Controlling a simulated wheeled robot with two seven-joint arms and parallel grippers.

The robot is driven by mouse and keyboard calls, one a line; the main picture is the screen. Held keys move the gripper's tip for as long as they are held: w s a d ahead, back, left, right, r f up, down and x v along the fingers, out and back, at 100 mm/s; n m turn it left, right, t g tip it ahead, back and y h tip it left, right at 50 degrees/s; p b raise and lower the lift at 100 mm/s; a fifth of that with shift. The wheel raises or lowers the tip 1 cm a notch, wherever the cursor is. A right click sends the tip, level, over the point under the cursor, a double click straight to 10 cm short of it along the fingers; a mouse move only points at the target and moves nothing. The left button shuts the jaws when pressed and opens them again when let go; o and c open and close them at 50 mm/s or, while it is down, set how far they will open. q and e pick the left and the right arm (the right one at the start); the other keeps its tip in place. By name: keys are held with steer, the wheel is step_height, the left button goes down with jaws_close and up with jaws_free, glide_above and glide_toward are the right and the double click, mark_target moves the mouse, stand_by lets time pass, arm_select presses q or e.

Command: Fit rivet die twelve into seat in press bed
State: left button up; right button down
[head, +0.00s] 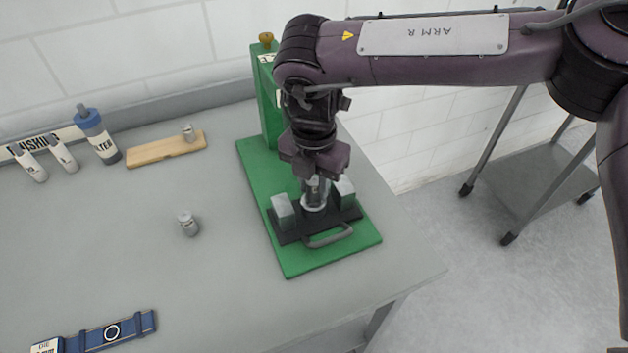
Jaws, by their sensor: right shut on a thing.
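The green press (259,177) stands at the back right of the bench. On its base is a dark press bed (289,235) with two grey-green blocks and a curved handle at the front. My right gripper (316,180) points down over the middle of the bed, between the blocks. It is shut on a small grey metal die (316,191), mostly hidden by the fingers. The die is upright or nearly so, directly over a pale round seat (314,206). I cannot tell whether it is touching or inside the seat. Its number is not readable. My left gripper is out of view.
Another small grey die (188,224) stands on the open bench. One more (189,133) stands on a wooden board (165,150). A blue-capped bottle (98,138) and white tubes are at back left.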

mark_target(314, 181)
steer(key=shift+f+b, duration=0.6)
steer(key=shift+f, duration=0.5)
steer(key=c, duration=1.1)
jaws_free()
steer(key=shift+r, duration=0.1)
step_height(314, 181, up, 7)
steer(key=shift+r+b, duration=0.2)
steer(key=shift+b, duration=0.35)
steer(key=shift+s+f, duration=0.1)
